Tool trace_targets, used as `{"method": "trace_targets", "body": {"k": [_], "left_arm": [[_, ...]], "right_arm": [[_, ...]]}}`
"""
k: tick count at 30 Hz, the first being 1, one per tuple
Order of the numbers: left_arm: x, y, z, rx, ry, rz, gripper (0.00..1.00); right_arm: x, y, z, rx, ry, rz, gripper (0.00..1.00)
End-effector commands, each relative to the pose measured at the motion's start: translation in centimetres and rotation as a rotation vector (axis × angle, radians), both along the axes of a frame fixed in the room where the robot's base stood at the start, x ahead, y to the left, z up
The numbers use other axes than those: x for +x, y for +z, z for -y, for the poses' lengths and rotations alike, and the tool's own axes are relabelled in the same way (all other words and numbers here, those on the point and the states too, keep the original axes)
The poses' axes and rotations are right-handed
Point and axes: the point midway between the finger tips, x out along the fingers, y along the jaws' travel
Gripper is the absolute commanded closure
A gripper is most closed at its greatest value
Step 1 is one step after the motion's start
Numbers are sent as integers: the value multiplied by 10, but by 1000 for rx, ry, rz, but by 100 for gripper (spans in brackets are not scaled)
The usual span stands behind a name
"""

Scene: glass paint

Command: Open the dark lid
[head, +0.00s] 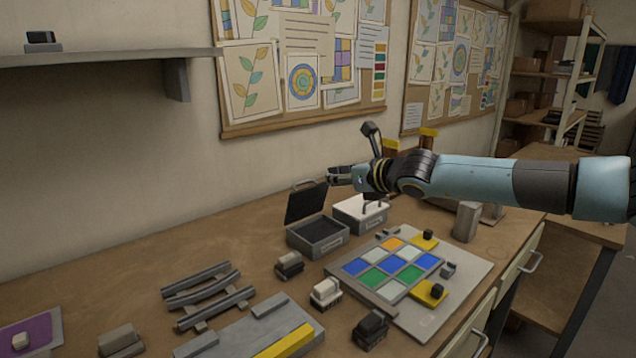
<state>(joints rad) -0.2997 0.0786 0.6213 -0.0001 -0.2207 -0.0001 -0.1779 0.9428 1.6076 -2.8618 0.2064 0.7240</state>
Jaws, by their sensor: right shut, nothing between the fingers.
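The dark lid (306,204) stands raised, tilted up at the back of a grey box (318,237), whose dark inside shows. My right gripper (334,176) is shut and empty, just right of the lid's upper edge and above the boxes. I cannot tell whether it touches the lid. A second box (348,216) with a white top stands right beside the grey one, partly below my right arm. My left gripper is not in view.
A panel of coloured glass squares (397,262) lies on a pale board at the right. Small dark-topped blocks (289,264), a rack of grey bars (208,290) and a grey tray with a yellow strip (285,341) fill the front. Bare wood shows at left.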

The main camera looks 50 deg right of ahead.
Motion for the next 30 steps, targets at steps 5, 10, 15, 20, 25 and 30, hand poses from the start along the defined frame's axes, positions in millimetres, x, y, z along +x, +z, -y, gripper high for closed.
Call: {"method": "trace_targets", "body": {"k": [5, 10, 15, 20, 25, 30], "left_arm": [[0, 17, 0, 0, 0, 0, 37], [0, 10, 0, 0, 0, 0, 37], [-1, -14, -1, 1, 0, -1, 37], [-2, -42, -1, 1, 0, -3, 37], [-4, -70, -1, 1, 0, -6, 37], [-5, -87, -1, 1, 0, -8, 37]], "right_arm": [[-47, -41, 2, -15, 7, -131, 100], [-55, -56, 2, -16, 7, -157, 100], [-44, -64, 4, -16, 6, -154, 100], [-31, -73, 6, -16, 4, -154, 100], [-6, -85, 8, -9, 1, -151, 100], [25, -97, 12, -7, -1, -151, 100]]}}
